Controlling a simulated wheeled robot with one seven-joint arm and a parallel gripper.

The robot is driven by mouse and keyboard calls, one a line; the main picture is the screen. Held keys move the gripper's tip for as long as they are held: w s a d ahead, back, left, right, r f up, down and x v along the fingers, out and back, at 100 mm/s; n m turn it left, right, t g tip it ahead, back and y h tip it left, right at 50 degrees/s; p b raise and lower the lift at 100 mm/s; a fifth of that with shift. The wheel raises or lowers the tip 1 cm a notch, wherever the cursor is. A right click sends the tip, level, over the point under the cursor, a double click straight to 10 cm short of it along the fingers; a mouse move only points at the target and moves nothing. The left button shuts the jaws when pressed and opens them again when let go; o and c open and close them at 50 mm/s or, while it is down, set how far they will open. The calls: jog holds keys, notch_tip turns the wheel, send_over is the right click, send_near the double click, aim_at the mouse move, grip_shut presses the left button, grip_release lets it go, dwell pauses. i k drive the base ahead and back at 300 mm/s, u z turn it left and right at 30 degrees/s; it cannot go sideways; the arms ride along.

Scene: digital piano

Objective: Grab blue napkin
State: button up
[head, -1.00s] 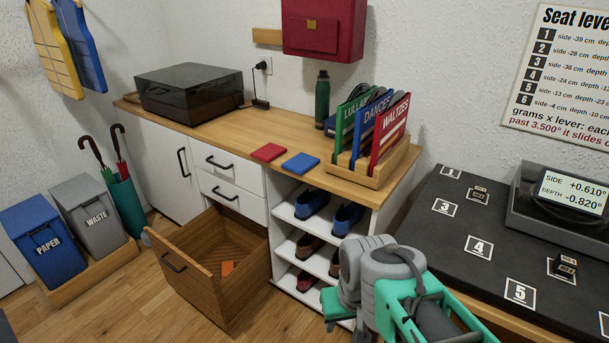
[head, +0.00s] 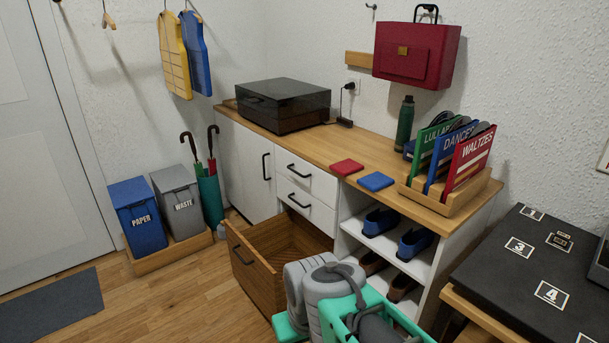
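A flat blue square (head: 376,181), which looks like the folded blue napkin, lies on the wooden top of the cabinet (head: 320,147), near its front edge. A similar flat red square (head: 347,167) lies just left of it, with a small gap between them. Grey and teal links of my arm show at the bottom middle, below and in front of the cabinet, apart from the blue square. My gripper's fingers cannot be made out in this view.
A rack of record sleeves (head: 447,194) stands right of the blue square. A black turntable box (head: 283,106) sits at the left end. Below, a wooden drawer (head: 254,270) is pulled out. A dark table (head: 530,270) is at the right. Floor at left is mostly clear.

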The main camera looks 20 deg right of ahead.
aim_at(374, 181)
jog(key=u, duration=0.55)
jog(key=i, duration=1.35)
jog(key=z, duration=0.3)
